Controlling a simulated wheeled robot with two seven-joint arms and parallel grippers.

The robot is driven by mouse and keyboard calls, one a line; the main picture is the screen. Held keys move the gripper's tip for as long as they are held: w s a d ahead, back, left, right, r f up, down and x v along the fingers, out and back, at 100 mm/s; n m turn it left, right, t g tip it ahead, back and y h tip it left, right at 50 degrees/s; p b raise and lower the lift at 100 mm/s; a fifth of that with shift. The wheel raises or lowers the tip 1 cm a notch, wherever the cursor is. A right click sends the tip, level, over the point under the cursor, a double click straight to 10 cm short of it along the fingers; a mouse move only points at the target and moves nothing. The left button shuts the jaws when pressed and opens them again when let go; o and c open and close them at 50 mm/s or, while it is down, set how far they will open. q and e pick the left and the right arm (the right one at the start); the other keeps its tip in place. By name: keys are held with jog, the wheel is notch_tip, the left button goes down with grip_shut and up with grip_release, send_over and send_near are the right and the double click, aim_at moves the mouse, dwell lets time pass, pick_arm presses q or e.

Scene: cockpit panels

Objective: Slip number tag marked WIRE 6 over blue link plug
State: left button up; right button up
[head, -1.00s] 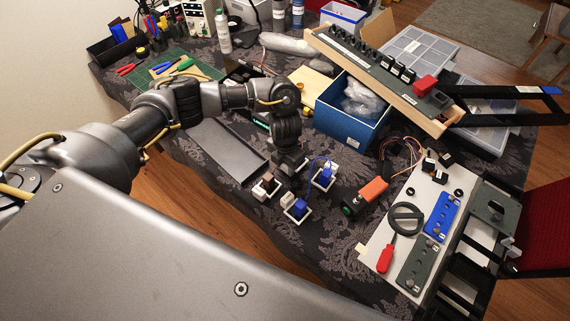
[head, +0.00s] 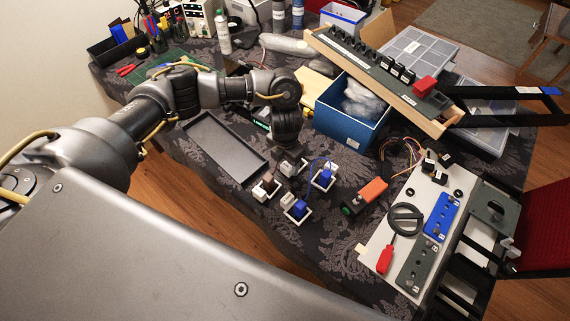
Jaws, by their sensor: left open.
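Several small plugs with white square tags or frames lie on the dark patterned cloth. One blue plug (head: 299,208) sits in a white frame at the front. Another blue plug (head: 325,178) sits to its upper right, with a blue wire looping by it. A brown plug (head: 268,183) and a white block (head: 287,199) are close by. Lettering on the tags is too small to read, so I cannot tell which is WIRE 6. My left gripper (head: 291,157) points down just above a white-framed piece (head: 292,167) behind the plugs. Its fingers are mostly hidden; nothing shows held. My right gripper is out of view.
An empty dark tray (head: 225,148) lies to the left. A blue box (head: 347,122) stands behind, beneath a tilted switch panel (head: 380,75). An orange-and-black device (head: 365,195) and a white board (head: 383,262) with blue and grey plates lie to the right.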

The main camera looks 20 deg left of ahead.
pick_arm(q)
notch_tip(320, 180, up, 8)
jog(key=shift+r, duration=0.15)
dwell(0.3)
